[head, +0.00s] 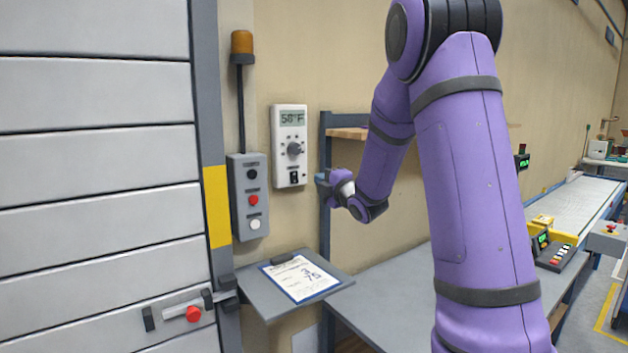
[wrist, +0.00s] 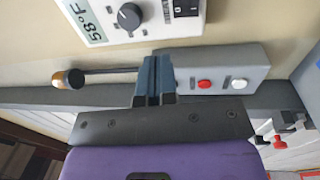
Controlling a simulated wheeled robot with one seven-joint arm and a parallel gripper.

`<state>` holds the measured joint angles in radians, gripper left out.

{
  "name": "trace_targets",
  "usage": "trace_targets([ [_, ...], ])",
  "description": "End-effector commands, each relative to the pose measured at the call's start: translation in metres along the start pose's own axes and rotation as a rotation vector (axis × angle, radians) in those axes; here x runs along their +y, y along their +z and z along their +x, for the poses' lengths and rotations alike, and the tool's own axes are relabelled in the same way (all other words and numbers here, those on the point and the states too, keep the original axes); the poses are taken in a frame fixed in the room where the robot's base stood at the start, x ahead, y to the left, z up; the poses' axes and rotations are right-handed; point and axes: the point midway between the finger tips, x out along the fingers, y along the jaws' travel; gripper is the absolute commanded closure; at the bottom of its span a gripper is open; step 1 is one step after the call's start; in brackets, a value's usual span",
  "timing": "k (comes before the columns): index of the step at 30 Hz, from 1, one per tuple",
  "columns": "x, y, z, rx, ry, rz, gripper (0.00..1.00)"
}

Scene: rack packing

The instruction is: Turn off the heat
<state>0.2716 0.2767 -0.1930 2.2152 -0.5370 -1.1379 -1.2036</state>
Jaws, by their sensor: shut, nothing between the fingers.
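The thermostat (head: 289,130) is a white box on the beige wall. It has a display reading about 58°F, a round grey dial (head: 294,149) and a small black switch (head: 294,178) at its bottom. In the wrist view the thermostat (wrist: 150,30) lies along the top edge and is partly cut off, with its dial (wrist: 129,16) and switch (wrist: 186,8) in sight. The switch setting is too small to tell surely. My gripper (head: 322,179) is to the right of the thermostat's lower end, apart from it. Its blue fingers (wrist: 153,68) are shut and empty.
A grey control box (head: 248,190) with black, red and white buttons is left of the thermostat, under an amber lamp (head: 242,44). A clipboard (head: 300,278) lies on a small shelf below. A dark rack post (head: 325,225) stands near my gripper. A shutter door fills the left.

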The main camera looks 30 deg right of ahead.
Motion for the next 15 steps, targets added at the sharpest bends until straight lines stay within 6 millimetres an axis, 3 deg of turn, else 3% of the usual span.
trace_targets([
  [6, 0.004, 0.001, -0.017, -0.002, -0.001, 0.001, 1.0],
  [15, 0.004, 0.001, -0.018, -0.001, -0.001, 0.0, 1.0],
])
